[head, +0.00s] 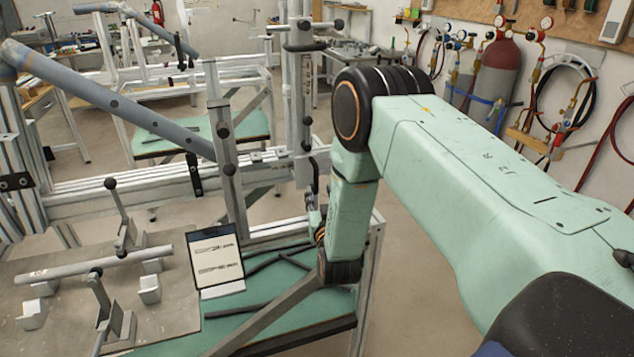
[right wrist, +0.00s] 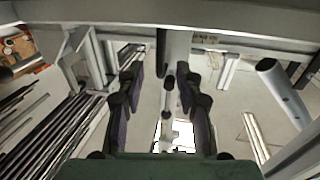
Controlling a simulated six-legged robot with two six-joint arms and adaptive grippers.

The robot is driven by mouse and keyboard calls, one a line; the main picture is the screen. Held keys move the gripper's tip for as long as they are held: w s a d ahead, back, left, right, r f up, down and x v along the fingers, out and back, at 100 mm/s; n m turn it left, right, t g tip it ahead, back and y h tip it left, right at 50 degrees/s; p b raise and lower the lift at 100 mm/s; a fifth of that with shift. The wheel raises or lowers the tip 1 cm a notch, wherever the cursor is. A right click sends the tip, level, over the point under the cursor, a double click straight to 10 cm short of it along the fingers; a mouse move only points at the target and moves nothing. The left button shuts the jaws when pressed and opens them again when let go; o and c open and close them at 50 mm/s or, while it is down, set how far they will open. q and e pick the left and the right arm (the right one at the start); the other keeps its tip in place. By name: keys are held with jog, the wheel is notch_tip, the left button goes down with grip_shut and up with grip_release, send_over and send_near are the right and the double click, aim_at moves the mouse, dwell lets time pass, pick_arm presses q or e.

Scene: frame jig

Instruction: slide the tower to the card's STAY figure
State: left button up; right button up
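An upright metal tower (head: 301,95) with black knobs stands on the horizontal rail (head: 120,197). A shorter post (head: 226,165) stands to its left. My right gripper (head: 316,208) is beside the tower's lower end, mostly hidden behind my wrist. In the right wrist view, its dark fingers (right wrist: 164,108) are spread, with a dark-knobbed lever (right wrist: 168,83) between them and a gap on each side. My left gripper is not in view.
A grey tube (head: 105,100) slopes across the left. Another tube (head: 95,266) lies by clamps and pale blocks on the grey plate (head: 180,310). Dark bars lie on the green shelf (head: 275,278) below. Gas bottles (head: 497,75) stand by the right wall, beyond open floor.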

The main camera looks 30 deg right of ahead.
aim_at(316, 181)
jog(key=x, duration=0.4)
jog(key=shift+w+r, duration=0.1)
jog(key=shift+w, duration=0.15)
jog(key=shift+w+d, duration=0.3)
jog(key=shift+w, duration=0.3)
jog(key=shift+s+a, duration=0.1)
jog(key=c, duration=0.6)
grip_shut()
